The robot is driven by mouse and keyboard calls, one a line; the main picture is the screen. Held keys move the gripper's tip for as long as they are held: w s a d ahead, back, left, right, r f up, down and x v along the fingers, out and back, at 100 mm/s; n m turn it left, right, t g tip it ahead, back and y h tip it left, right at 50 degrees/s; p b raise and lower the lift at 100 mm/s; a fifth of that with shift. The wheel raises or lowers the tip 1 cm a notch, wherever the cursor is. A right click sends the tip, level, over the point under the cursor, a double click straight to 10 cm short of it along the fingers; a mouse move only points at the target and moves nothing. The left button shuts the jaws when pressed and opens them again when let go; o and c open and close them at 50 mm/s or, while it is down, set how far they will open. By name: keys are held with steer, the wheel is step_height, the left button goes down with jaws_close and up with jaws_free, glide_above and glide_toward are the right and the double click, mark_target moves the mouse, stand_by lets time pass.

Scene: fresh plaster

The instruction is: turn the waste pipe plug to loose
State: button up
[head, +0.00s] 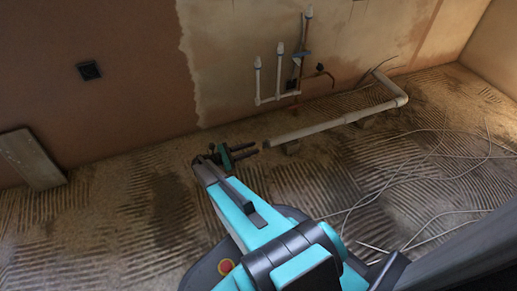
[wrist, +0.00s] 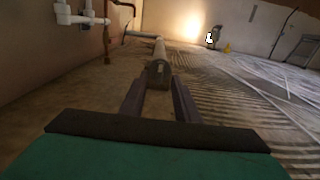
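The waste pipe (head: 335,124) is a long pale pipe lying low over the floor, with its near end towards my gripper. The plug (wrist: 158,73) is a dark grey cap on that end; in the head view it is a small dark tip (head: 267,144). My gripper (head: 257,149) is just left of the plug, with a small gap showing. In the wrist view my gripper (wrist: 160,84) has its two dark fingers apart, one on each side below the plug. The fingers look open and empty; whether their tips reach beside the plug is hard to tell.
White supply pipes (head: 275,98) rise along the wall behind. Loose pale cables (head: 440,165) lie across the ridged floor to the right. A board (head: 30,160) leans at the left wall. A block (head: 291,147) supports the waste pipe.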

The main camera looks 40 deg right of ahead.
mark_target(266, 144)
steer(key=shift+b+x, duration=0.6)
steer(key=shift+x, duration=1.5)
jaws_close()
